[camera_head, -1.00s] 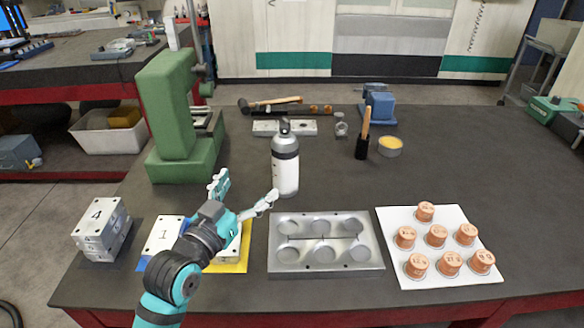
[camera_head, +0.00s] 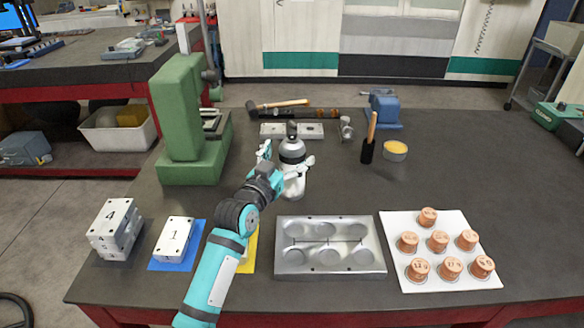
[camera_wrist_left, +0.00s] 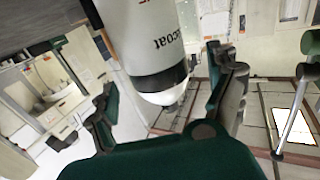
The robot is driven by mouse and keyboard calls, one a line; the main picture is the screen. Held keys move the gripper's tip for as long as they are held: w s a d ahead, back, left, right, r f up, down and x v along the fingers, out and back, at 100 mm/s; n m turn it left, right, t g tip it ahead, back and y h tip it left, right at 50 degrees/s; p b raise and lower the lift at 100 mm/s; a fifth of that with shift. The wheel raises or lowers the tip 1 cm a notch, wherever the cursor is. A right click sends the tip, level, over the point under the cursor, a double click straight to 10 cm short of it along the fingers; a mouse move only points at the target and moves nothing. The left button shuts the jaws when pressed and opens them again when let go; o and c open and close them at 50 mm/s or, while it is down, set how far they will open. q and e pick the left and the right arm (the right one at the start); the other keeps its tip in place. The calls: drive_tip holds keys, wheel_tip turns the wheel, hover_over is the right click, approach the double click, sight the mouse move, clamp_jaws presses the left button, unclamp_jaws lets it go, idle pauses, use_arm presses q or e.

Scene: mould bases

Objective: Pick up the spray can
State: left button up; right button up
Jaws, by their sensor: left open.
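The spray can (camera_head: 292,152) stands upright on the dark table in the head view. It is white with a grey band and a dark nozzle. In the left wrist view the can (camera_wrist_left: 152,45) shows its white body, the letters "coat" and a dark band. My left gripper (camera_head: 288,166) is open, with its fingers on either side of the can's body. In the left wrist view the open gripper (camera_wrist_left: 165,105) also frames the can between its fingers. I cannot tell whether either finger touches it. The right gripper is not in view.
A green press (camera_head: 183,125) stands left of the can. A silver mould base (camera_head: 330,272) lies in front, beside a white board (camera_head: 460,281) with several copper pieces. The table's right side is clear.

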use_arm(q)
drive_tip(key=shift+x, duration=1.35)
drive_tip(key=shift+c, duration=0.4)
drive_tip(key=c, duration=1.6)
drive_tip(key=shift+c, duration=0.7)
drive_tip(key=shift+r, duration=0.1)
